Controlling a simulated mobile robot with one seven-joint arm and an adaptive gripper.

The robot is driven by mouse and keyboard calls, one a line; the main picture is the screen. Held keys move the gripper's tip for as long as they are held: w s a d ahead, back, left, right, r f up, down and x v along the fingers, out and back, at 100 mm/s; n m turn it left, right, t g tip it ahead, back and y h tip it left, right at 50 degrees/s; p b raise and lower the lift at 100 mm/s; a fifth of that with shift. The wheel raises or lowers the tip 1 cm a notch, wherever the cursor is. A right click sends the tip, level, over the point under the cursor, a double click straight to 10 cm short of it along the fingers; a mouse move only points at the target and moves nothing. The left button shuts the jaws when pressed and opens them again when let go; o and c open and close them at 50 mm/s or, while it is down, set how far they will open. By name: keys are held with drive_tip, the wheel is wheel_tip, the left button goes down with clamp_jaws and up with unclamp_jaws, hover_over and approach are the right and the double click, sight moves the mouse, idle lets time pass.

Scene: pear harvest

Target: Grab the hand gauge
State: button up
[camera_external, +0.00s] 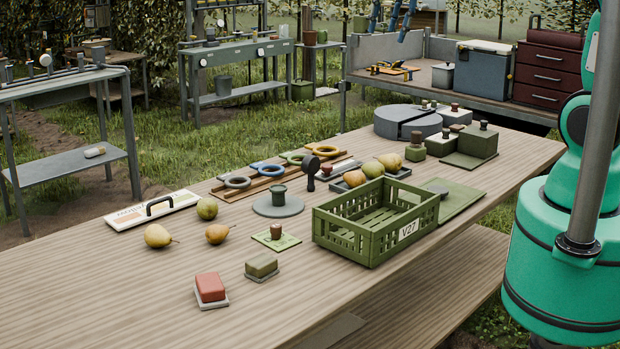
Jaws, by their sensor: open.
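The likeliest hand gauge is a small black tool (310,173) with a rounded head, standing upright near the middle of the table (130,290), behind the green crate. I cannot tell its exact kind at this size. Coloured rings, one of them orange (322,150), lie on a wooden rack (255,185) just behind it. My gripper is outside the picture; only my teal arm parts show at the right edge.
The green crate (345,238) marked V27 stands in front of the black tool, with a grey disc (278,207) to its left. A tray with pears (373,169) is close on its right. Loose pears and small blocks lie left. The table's front left is clear.

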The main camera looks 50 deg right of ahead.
drive_tip(key=w+f+m+g+p, duration=0.1)
drive_tip(key=w+f+m, duration=0.25)
drive_tip(key=w, duration=0.65)
drive_tip(key=m+g+p, duration=0.2)
drive_tip(key=m+p, duration=0.2)
drive_tip(key=m, duration=0.3)
hover_over(313, 174)
drive_tip(key=w, duration=0.1)
wheel_tip(313, 174, down, 29)
drive_tip(key=shift+w+d, duration=0.1)
drive_tip(key=shift+d, duration=0.25)
drive_tip(key=shift+f, duration=0.15)
wheel_tip(313, 174, down, 8)
drive_tip(key=shift+f, duration=0.1)
drive_tip(key=shift+f, duration=0.1)
drive_tip(key=shift+s+f+p, duration=0.15)
drive_tip(key=shift+f+p, duration=0.05)
drive_tip(key=shift+f, duration=1.1)
drive_tip(key=shift+s+f+p, duration=0.1)
drive_tip(key=shift+f+p, duration=0.05)
drive_tip(key=shift+f, duration=1.1)
